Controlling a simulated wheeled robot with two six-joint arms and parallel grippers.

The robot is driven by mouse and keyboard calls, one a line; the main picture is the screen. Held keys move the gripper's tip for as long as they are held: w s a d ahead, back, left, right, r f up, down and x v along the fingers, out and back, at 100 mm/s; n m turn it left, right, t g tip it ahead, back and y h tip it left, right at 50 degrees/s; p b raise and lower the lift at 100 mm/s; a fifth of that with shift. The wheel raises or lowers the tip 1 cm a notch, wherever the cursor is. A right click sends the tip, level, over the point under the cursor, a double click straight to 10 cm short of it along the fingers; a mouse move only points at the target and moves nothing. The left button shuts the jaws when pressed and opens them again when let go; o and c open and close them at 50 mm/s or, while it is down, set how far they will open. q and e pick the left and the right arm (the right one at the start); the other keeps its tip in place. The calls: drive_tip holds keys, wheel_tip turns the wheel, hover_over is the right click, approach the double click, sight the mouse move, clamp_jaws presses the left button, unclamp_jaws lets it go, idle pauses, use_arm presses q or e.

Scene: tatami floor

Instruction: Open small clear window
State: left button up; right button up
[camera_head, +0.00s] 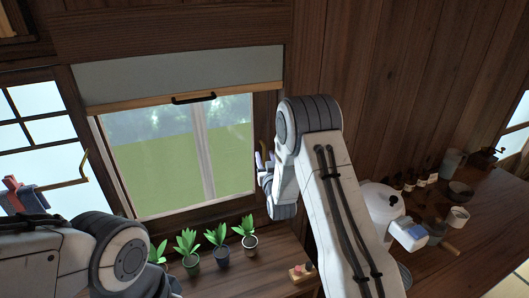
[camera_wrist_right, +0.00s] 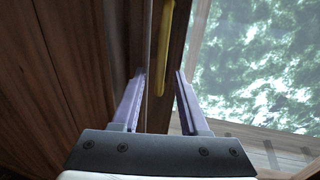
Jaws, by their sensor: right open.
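The window (camera_head: 180,155) is a clear pane with a pale centre bar, showing green ground and trees outside. In the right wrist view its glass (camera_wrist_right: 255,65) fills the right side. A yellow upright handle (camera_wrist_right: 163,45) is on the dark wooden frame beside the glass. My right gripper (camera_head: 264,160) is at the window's right edge. In the right wrist view the open fingers (camera_wrist_right: 160,77) point toward the frame, with the handle's lower end in line with the gap; contact cannot be told. My left arm shows at lower left, but its gripper is not discernible.
A grey blind (camera_head: 185,72) with a black handle (camera_head: 193,98) covers the window's top. Several potted plants (camera_head: 188,250) stand on the counter below. A white pot (camera_head: 382,200), bottles and bowls (camera_head: 460,190) are at right. A brass handle (camera_head: 80,170) is at left.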

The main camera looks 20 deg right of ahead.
drive_tip(key=shift+w, duration=0.35)
clamp_jaws()
idle(1.2)
